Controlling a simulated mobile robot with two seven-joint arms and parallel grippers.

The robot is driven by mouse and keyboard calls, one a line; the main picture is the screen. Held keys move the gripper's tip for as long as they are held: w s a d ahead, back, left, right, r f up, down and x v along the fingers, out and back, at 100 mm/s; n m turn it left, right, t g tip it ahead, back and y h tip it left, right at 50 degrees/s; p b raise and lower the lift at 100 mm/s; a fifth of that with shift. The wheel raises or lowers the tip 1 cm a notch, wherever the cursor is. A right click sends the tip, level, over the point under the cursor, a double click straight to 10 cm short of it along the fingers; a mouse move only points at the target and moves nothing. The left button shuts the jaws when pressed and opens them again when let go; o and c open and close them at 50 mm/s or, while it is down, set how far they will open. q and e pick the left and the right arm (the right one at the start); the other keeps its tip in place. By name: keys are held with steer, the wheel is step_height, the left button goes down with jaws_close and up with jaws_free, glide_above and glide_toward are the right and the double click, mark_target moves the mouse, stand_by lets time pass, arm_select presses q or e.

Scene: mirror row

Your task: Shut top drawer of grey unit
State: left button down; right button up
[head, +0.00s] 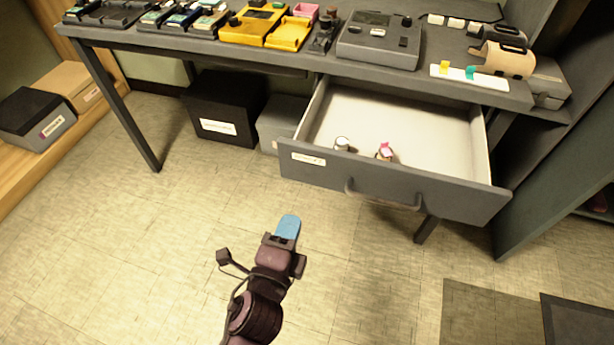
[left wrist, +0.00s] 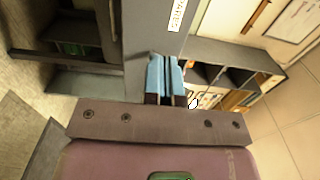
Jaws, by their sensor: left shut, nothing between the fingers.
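The top drawer (head: 400,190) of the grey unit (head: 300,66) is pulled well out under the worktop, with its pale interior showing. Its front has a bar handle (head: 382,200) and a small white label at the left. Two small items, one with a pink top (head: 385,151), lie inside behind the front. My left gripper (head: 288,228) is shut and empty, with blue fingertips, in front of the drawer and below its left part, apart from it in the picture. In the left wrist view the shut blue fingers (left wrist: 165,76) point toward a grey surface with a white label. My right gripper is not seen.
The worktop holds a grey device (head: 380,40), yellow trays (head: 288,33) and a tan roll-like object (head: 502,58). A black box (head: 226,108) and a grey box stand underneath. A dark cabinet is at the right.

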mark_target(312, 169)
arm_select(q)
steer(key=b+x, duration=0.1)
steer(key=x, duration=0.9)
steer(key=shift+f, duration=0.2)
steer(key=shift+b+x, duration=0.35)
steer(key=shift+x, duration=0.45)
steer(key=shift+w, duration=0.15)
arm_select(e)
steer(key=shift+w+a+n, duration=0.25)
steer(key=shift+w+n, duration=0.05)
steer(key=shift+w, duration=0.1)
arm_select(q)
steer(key=shift+r, duration=0.1)
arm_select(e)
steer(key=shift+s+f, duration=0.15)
